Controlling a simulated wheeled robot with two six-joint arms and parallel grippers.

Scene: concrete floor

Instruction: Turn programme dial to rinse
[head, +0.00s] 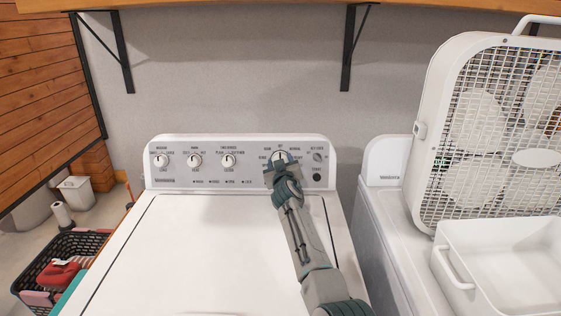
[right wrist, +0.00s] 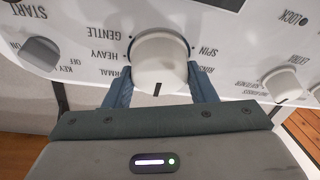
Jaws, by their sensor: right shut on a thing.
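The large white programme dial (right wrist: 160,62) sits at the right of the washer's control panel (head: 300,149). It also shows in the head view (head: 280,155), partly covered by my gripper. My right gripper (head: 279,168) reaches up over the lid, and its two blue-grey fingers (right wrist: 161,82) are shut on the dial's sides. In the right wrist view, which shows the panel upside down, the dial's dark pointer mark faces the gripper body. The gripper hides the label there. RINSE and SPIN are on the picture's right, HEAVY and GENTLE on its left. My left gripper is not in view.
Smaller knobs (head: 228,161) line the panel's left, and a key knob (right wrist: 40,53) and START lie beside the dial. A box fan (head: 433,140) and white tub (head: 461,285) stand on the machine at right. A laundry basket (head: 28,287) is at lower left. The washer lid (head: 200,250) is clear.

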